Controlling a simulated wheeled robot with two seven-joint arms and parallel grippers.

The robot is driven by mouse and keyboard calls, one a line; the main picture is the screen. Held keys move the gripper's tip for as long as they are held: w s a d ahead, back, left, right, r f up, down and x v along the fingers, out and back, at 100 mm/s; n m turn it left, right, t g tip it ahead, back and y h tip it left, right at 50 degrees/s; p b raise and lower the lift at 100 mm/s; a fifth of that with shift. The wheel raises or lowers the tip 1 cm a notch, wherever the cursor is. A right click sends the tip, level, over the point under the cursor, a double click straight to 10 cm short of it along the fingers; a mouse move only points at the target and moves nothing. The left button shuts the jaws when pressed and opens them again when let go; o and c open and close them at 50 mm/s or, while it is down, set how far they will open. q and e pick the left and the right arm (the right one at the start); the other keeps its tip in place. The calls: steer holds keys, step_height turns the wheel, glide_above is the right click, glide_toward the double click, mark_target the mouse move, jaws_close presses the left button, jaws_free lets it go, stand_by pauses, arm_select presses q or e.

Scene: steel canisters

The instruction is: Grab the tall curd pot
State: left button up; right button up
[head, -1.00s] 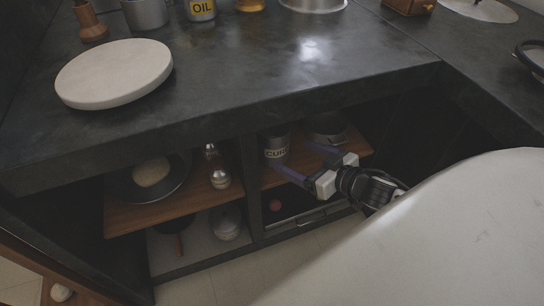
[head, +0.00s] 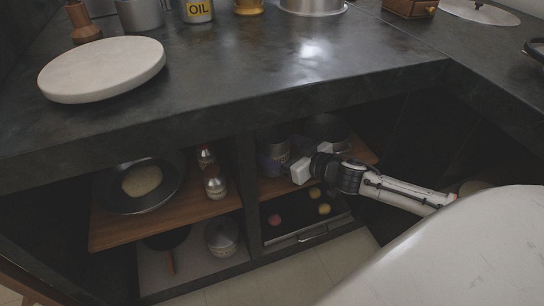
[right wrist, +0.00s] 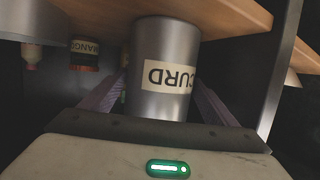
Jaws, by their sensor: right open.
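The tall curd pot (right wrist: 165,62) is a steel canister with a white "CURD" label, which reads upside down in the right wrist view. It stands on the wooden shelf under the counter. In the head view it (head: 275,143) is partly hidden by my right gripper (head: 278,160). That gripper is open, with one purple finger on each side of the pot; the right wrist view also shows these fingers (right wrist: 160,100). I cannot tell whether either finger touches the pot. My left gripper is not in view.
A steel pot (head: 326,130) stands right of the curd pot on the same shelf. A dark divider (head: 240,180) is close on its left, with small jars (head: 214,184) and a pan (head: 118,200) beyond. The counter edge (head: 230,122) overhangs the shelf.

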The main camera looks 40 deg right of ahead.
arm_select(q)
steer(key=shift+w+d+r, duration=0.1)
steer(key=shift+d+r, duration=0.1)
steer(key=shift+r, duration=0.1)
arm_select(e)
steer(key=shift+x, duration=0.95)
steer(key=shift+r, duration=0.15)
steer(key=c, duration=1.2)
steer(key=shift+r, duration=0.2)
